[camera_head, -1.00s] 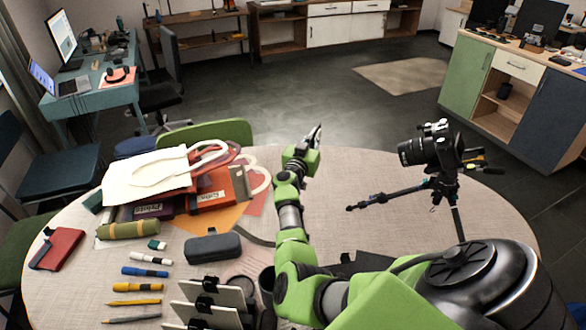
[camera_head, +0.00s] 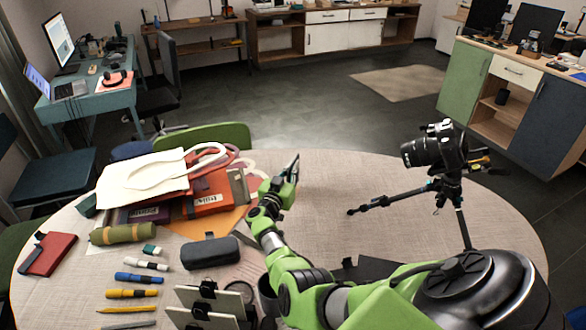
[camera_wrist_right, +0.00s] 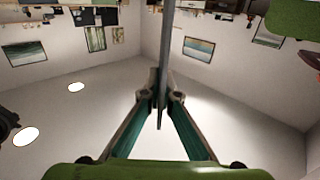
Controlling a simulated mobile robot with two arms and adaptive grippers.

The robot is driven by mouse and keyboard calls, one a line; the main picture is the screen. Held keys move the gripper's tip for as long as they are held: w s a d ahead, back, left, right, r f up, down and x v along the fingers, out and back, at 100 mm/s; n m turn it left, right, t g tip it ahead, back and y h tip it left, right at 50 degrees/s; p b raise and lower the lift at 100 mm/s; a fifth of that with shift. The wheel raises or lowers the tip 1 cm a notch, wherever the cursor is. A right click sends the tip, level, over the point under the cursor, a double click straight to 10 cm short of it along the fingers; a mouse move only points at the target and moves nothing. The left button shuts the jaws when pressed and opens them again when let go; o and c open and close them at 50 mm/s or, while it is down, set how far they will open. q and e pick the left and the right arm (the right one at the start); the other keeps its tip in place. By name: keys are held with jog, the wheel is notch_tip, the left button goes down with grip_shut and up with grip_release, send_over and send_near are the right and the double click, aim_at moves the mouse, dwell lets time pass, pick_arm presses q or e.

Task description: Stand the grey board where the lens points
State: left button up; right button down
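My right gripper (camera_head: 291,172) is over the middle of the table, just right of the pile of bags. In the right wrist view its fingers (camera_wrist_right: 164,96) close on a thin grey board (camera_wrist_right: 167,40), seen edge-on. In the head view only a narrow sliver of this board (camera_head: 295,160) shows at the fingertips, clear of the pile. The black camera (camera_head: 435,150) stands on a small tripod (camera_head: 450,190) at the right of the table, its lens (camera_head: 411,152) pointing left, roughly towards my right gripper. My left gripper is out of view.
A white tote bag (camera_head: 140,182) and books lie at the left. A dark case (camera_head: 210,252), an olive roll (camera_head: 123,233), markers and clipped pale boards (camera_head: 236,300) are in front. A tripod leg (camera_head: 385,203) reaches left. Cloth between gripper and tripod is clear.

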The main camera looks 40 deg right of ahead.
jog(key=shift+f, duration=0.25)
jog(key=c, duration=2.3)
grip_release()
jog(key=shift+r, duration=0.1)
jog(key=p+v, duration=0.1)
jog(key=v, duration=0.6)
jog(key=shift+s+a+r, duration=0.15)
jog(key=shift+a, duration=0.1)
jog(key=shift+r, duration=0.1)
